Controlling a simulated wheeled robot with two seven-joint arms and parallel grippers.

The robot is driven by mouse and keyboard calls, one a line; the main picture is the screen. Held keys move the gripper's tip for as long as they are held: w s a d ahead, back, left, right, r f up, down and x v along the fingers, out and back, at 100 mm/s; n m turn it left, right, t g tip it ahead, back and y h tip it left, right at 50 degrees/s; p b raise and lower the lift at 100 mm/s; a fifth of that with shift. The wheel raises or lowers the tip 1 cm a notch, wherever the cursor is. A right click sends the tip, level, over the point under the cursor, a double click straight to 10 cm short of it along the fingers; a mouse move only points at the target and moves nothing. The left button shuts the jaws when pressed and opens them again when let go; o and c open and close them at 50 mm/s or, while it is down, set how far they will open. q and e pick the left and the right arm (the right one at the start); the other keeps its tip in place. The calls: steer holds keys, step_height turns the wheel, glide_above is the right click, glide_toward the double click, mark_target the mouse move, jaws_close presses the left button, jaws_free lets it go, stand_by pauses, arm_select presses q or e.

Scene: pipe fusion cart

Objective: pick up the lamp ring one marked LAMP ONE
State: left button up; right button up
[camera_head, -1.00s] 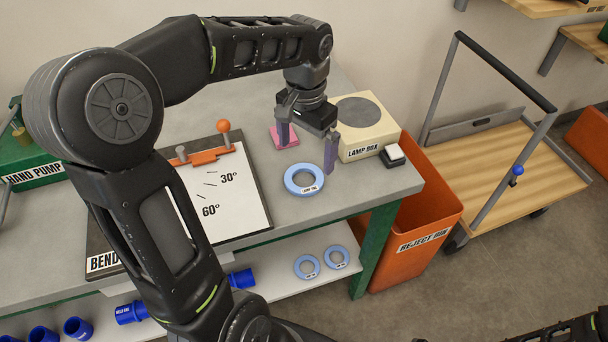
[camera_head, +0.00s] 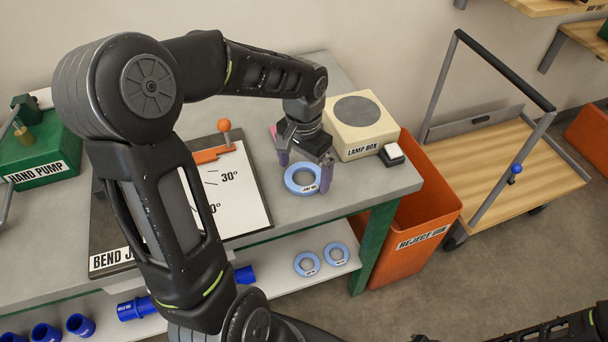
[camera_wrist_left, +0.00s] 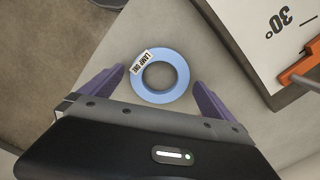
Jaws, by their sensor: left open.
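The lamp ring one (camera_head: 290,182) is a light blue ring with a white label, lying flat near the front right corner of the grey bench. In the left wrist view the ring (camera_wrist_left: 180,88) shows its label reading LAMP ONE. My left gripper (camera_head: 305,168) is open above the ring. In the wrist view its two purple fingers (camera_wrist_left: 159,80) stand on either side of the ring, with gaps between; nothing is held. Part of my right arm shows at the bottom right, but its gripper is not seen.
The cream lamp box (camera_head: 347,152) and a small white-topped switch (camera_head: 392,152) stand just right of the gripper. The bend board (camera_head: 250,205) lies to the left. Two similar rings (camera_head: 307,272) lie on the lower shelf. The orange reject bin (camera_head: 425,215) stands beside the bench.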

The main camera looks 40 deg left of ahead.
arm_select(q)
steer(key=shift+f, duration=0.35)
stand_by(0.3)
steer(key=c, duration=1.3)
steer(key=shift+r, duration=0.2)
step_height(320, 180, up, 10)
steer(key=shift+f+b, duration=0.15)
steer(key=shift+b, duration=0.3)
